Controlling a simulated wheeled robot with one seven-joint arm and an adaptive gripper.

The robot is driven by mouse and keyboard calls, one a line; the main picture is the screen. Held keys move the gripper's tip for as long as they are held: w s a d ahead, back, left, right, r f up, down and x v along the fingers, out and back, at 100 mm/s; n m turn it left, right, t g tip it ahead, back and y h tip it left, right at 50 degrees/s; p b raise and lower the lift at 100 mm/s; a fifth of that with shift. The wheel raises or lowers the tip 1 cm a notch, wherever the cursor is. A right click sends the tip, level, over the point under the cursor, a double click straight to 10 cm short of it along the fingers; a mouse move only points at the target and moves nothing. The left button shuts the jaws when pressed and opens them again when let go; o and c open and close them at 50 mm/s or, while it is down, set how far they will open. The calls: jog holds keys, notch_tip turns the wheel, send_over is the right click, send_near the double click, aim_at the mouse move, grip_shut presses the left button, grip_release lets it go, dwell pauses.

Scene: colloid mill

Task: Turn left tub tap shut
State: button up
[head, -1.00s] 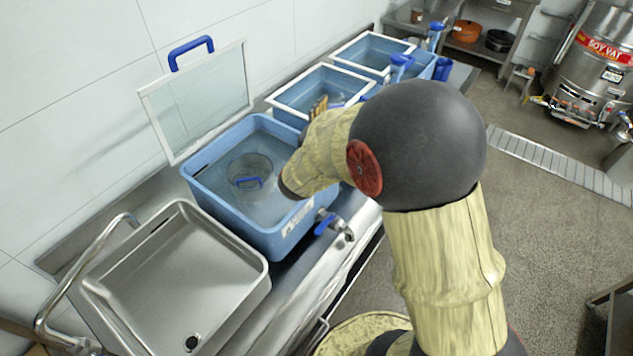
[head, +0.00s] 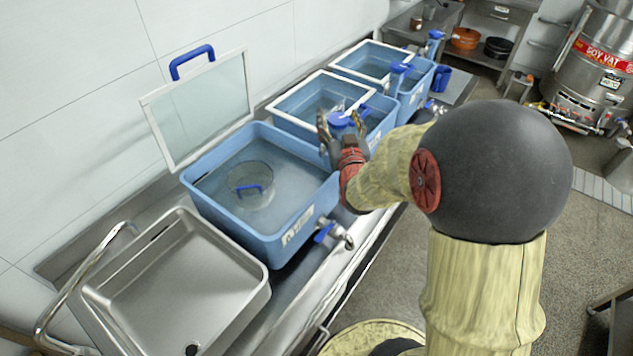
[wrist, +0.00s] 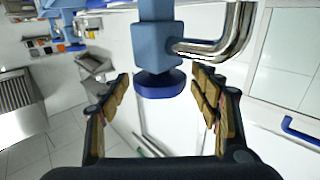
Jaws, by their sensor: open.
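The left tub (head: 240,215) is blue and holds water and a round basket; its lid stands raised. A blue-handled steel tap (head: 330,234) is on its front wall. My gripper (head: 340,128) is open above the tub's far right corner, apart from that front tap. A fitting with a round blue top (head: 340,119) shows at the fingers in the head view. In the wrist view, a dark blue round knob (wrist: 159,84) on a lighter blue post lies between the open fingers of my gripper (wrist: 163,82), with no clear contact. I cannot tell which tub this fitting belongs to.
A steel sink (head: 175,280) with a curved faucet lies left of the tub. Two more blue tubs with blue-topped fittings (head: 398,72) stand beyond. The raised lid (head: 200,105) is by the wall. A curved chrome pipe (wrist: 232,35) is close to the right finger.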

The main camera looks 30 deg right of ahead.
jog(key=shift+s+y, duration=0.3)
jog(key=s+a+r+n+g+y+p, duration=0.1)
jog(key=s+a+r+g+y+p, duration=0.1)
jog(key=s+a, duration=0.7)
jog(key=s+a+r+n+g+y+p, duration=0.2)
jog(key=s+a+r+g+y, duration=0.1)
jog(key=s+a+g, duration=0.4)
jog(key=shift+s+a+r+n+p, duration=0.35)
jog(key=shift+s+a+r, duration=0.4)
jog(key=shift+s+a, duration=1.75)
jog(key=shift+s+d, duration=0.75)
jog(key=shift+d, duration=0.2)
